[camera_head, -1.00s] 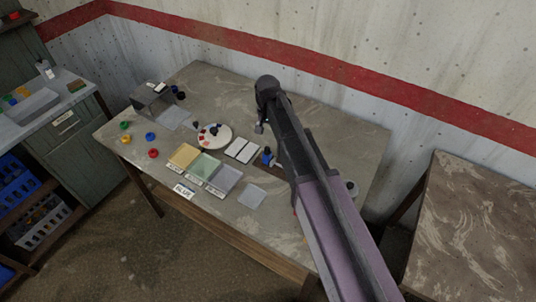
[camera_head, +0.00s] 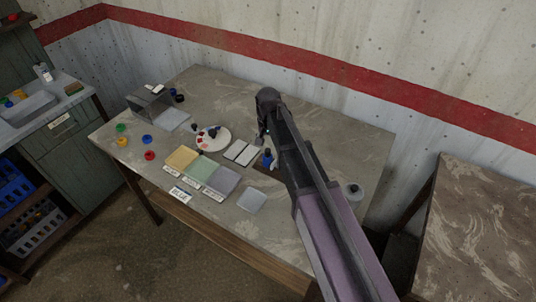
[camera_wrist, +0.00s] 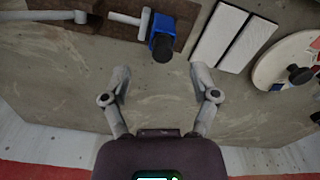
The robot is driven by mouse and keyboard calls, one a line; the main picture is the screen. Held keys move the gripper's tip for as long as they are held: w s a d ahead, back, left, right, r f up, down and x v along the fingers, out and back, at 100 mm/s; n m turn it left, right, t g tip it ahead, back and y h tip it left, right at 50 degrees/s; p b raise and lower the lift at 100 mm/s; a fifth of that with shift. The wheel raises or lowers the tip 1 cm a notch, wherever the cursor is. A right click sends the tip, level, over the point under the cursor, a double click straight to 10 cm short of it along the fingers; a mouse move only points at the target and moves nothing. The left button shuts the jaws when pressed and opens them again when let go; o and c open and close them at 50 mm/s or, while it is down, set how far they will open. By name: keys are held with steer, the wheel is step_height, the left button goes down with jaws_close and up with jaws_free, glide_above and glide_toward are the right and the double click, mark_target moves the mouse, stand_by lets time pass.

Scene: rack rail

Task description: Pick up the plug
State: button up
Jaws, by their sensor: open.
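A small blue piece with a black round end (camera_wrist: 162,46), which looks like the plug, sits at the end of a grey bar on a dark brown strip in the wrist view. It also shows on the table in the head view (camera_head: 268,158), partly beside my arm. My gripper (camera_wrist: 160,76) is open and empty. Its two fingertips are spread to either side below the blue piece in the picture, apart from it. In the head view my gripper is mostly hidden by my arm.
White plates (camera_wrist: 233,38) and a round white disc (camera_wrist: 277,70) with a black knob lie right of the blue piece. Coloured square pads (camera_head: 203,169), small rings and a grey box (camera_head: 150,103) stand farther left on the table (camera_head: 330,150). A red-striped wall is behind.

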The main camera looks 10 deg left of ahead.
mark_target(267, 150)
steer(key=shift+f, duration=0.1)
steer(key=f+b, duration=0.3)
steer(key=shift+w+a+f, duration=0.15)
steer(key=shift+w, duration=0.15)
steer(key=shift+f+b, duration=0.9)
steer(key=shift+b, duration=0.2)
steer(key=shift+s+r, duration=0.1)
steer(key=shift+s, duration=0.05)
steer(key=c, duration=0.9)
